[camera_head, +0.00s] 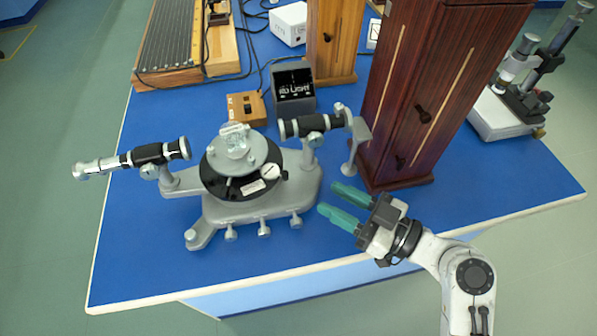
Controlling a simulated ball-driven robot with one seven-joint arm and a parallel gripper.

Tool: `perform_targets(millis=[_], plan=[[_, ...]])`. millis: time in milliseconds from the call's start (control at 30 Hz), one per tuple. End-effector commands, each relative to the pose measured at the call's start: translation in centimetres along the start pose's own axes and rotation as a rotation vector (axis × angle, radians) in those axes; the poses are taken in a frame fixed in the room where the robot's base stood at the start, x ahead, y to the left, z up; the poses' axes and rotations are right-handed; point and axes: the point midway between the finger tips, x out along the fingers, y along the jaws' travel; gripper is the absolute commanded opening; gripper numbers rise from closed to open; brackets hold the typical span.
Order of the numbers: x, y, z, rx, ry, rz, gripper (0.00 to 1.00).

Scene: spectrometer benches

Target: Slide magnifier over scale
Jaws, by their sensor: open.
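A grey spectrometer (262,208) stands on the blue bench, with a black telescope tube on each side. Its round black scale disc (228,190) lies under the raised centre table. A small round whitish piece (270,171), probably the magnifier, sits at the right front of the disc; a pale label-like plate (253,187) lies just left of it. Whether the piece covers any scale marks is too small to tell. My gripper (328,197) has two teal fingers spread apart and empty. It is right of the spectrometer base, pointing left, clear of the disc.
A tall dark-red wooden cabinet (415,90) stands close behind my gripper. A microscope-like instrument (510,105) is at right. The front right bench is clear.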

Motion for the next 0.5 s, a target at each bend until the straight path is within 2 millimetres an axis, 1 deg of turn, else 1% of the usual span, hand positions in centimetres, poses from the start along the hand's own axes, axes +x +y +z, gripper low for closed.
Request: perform_targets(millis=[33, 300, 500], plan=[[0.9, -0.1, -0.3, 0.000, 0.001, -0.004, 0.40], [5.9, -0.1, -0.3, 0.001, 0.000, -0.004, 0.40], [8.3, -0.1, -0.1, 0.002, -0.001, -0.002, 0.40]])
